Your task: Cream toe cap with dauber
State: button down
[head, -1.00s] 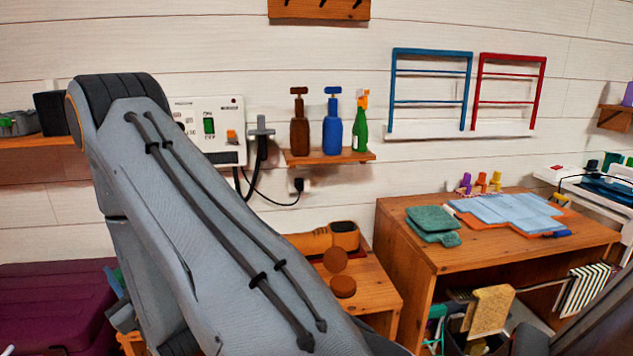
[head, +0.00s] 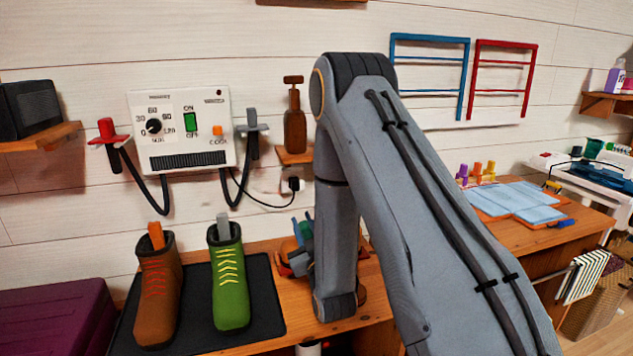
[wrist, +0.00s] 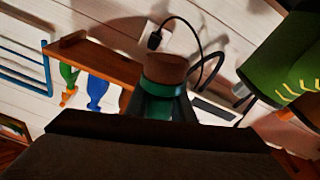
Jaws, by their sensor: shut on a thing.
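My gripper (head: 300,250) is partly hidden behind my arm, near the wooden bench, right of the green boot. In the wrist view a round brown head (wrist: 165,68), probably the dauber's, stands out from a teal part at the gripper; the grip itself is mostly hidden by a dark shape in front. A brown boot (head: 158,300) with red laces and a green boot (head: 230,285) with yellow laces stand upright, toes toward me. The green boot also shows in the wrist view (wrist: 285,60), apart from the brown head. Which toe cap is meant cannot be told.
The boots stand on a black mat (head: 265,305) on the bench. A control box (head: 185,130) with cables hangs behind them. A right-hand table (head: 590,205) holds blue sheets. A purple chest (head: 55,318) is at left.

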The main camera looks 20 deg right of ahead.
jog(key=w+a+r+n+t+y+b, duration=0.1)
jog(key=w+r+n+b, duration=0.3)
jog(key=w+b, duration=1)
jog(key=shift+m, duration=0.6)
jog(key=w+f+p, duration=0.2)
jog(key=w+f, duration=0.1)
jog(key=shift+w+a+f, duration=0.15)
jog(key=shift+w+f, duration=0.05)
jog(key=shift+f, duration=0.05)
jog(key=shift+b, duration=1.65)
